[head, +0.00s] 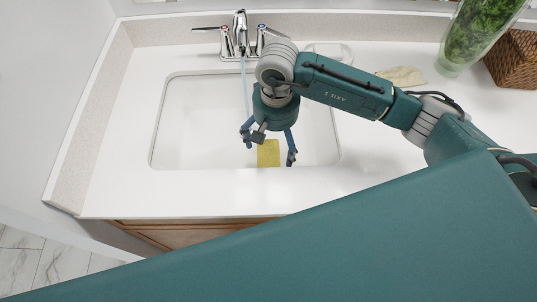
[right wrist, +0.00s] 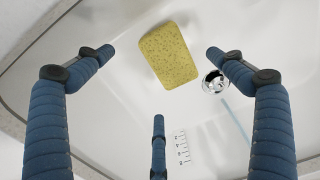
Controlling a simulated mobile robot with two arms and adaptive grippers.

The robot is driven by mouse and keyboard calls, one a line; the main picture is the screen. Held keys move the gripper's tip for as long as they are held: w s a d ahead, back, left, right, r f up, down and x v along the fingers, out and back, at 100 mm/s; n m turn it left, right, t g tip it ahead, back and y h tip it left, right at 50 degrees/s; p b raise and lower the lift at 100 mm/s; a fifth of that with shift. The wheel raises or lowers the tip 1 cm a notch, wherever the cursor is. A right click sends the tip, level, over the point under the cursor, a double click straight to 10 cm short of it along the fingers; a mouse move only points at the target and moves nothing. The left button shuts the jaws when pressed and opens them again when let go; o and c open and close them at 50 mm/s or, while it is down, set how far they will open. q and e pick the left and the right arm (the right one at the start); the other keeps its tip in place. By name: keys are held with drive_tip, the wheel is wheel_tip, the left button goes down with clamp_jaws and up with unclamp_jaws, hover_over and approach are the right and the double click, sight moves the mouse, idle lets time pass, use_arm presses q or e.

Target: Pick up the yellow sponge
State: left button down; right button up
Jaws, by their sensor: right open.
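The yellow sponge (head: 268,154) lies in the white sink basin (head: 190,135), towards its front side. In the right wrist view the sponge (right wrist: 168,55) shows whole, a porous block lying slightly tilted in the picture, beyond the fingertips. My right gripper (head: 268,146) hangs over the basin with its blue fingers spread wide and pointing down. In the right wrist view its fingers (right wrist: 160,70) are apart with nothing between them, and the sponge looks apart from them. My left gripper is in neither view.
A chrome faucet (head: 240,38) stands behind the basin, with a thin stream of water (head: 244,85) falling left of my gripper. The drain (right wrist: 214,82) is beside the sponge. A tan cloth (head: 402,76), a glass vase (head: 470,40) and a wicker basket (head: 514,60) stand at the back right.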

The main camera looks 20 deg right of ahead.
sight(273, 153)
drive_tip(key=shift+f, duration=0.8)
drive_tip(key=f+p, duration=0.1)
drive_tip(key=f, duration=0.1)
drive_tip(key=f+p, duration=0.1)
drive_tip(key=f, duration=0.1)
drive_tip(key=shift+w+a+f, duration=0.1)
drive_tip(key=shift+w+f, duration=0.05)
drive_tip(key=shift+w, duration=0.05)
drive_tip(key=shift+f, duration=0.5)
drive_tip(key=c, duration=1)
